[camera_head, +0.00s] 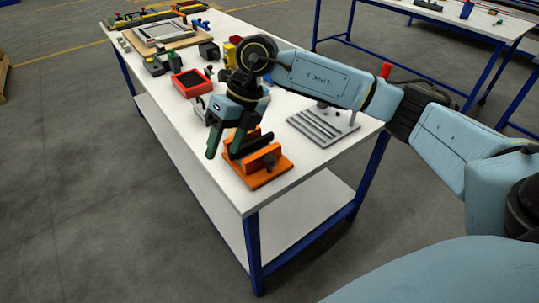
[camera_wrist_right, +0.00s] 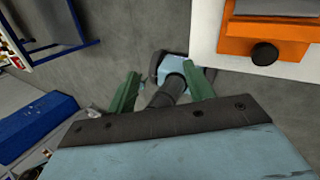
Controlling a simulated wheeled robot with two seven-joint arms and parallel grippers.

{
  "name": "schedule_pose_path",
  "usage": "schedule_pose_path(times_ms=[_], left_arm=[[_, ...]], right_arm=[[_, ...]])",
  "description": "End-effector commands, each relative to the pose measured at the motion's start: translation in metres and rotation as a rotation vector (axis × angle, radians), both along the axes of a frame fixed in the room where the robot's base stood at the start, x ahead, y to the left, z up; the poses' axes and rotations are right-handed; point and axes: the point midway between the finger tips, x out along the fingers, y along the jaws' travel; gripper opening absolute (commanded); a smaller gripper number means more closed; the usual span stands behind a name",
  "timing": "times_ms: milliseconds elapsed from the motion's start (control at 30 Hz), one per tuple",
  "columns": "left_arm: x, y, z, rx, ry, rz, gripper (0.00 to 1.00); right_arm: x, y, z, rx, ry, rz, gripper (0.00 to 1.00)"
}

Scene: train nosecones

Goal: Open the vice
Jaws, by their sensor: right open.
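The orange vice (camera_head: 266,178) sits near the front corner of the white workbench. How wide the vice jaws stand is hard to tell. My left gripper is not in view.
The white workbench (camera_head: 225,187) has a grey ribbed fixture (camera_head: 322,125) right of the vice. A red bin (camera_head: 192,83) and several small devices stand farther back. A second bench (camera_head: 470,22) is at the upper right. Open floor lies left of the bench.

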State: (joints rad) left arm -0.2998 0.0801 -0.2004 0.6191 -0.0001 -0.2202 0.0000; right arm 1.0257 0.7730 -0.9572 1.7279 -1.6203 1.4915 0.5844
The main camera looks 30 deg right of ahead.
Motion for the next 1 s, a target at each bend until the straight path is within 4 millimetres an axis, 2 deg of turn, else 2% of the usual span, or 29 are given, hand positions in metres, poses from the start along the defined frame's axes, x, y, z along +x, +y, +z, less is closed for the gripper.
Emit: schedule_pose_path(times_ms=[33, 100, 200, 300, 467, 800, 1000], left_arm=[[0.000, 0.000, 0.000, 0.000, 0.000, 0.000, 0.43], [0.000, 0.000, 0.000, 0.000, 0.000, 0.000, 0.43], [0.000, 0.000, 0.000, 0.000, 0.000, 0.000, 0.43], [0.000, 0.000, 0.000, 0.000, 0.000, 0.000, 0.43], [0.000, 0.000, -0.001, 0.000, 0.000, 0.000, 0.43], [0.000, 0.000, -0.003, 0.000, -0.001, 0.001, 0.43], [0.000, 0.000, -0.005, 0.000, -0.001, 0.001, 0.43]], right_arm=[[0.007, -0.029, 0.005, -0.112, 0.001, -0.030, 0.52], [0.011, -0.062, 0.012, -0.246, 0.014, -0.072, 0.52], [0.013, -0.095, 0.021, -0.373, 0.031, -0.123, 0.52], [0.013, -0.112, 0.025, -0.436, 0.042, -0.150, 0.52], [0.012, -0.117, 0.012, -0.456, 0.050, -0.156, 0.52], [0.011, -0.116, -0.058, -0.452, 0.050, -0.153, 0.52], [0.012, -0.115, -0.091, -0.449, 0.048, -0.154, 0.52]])
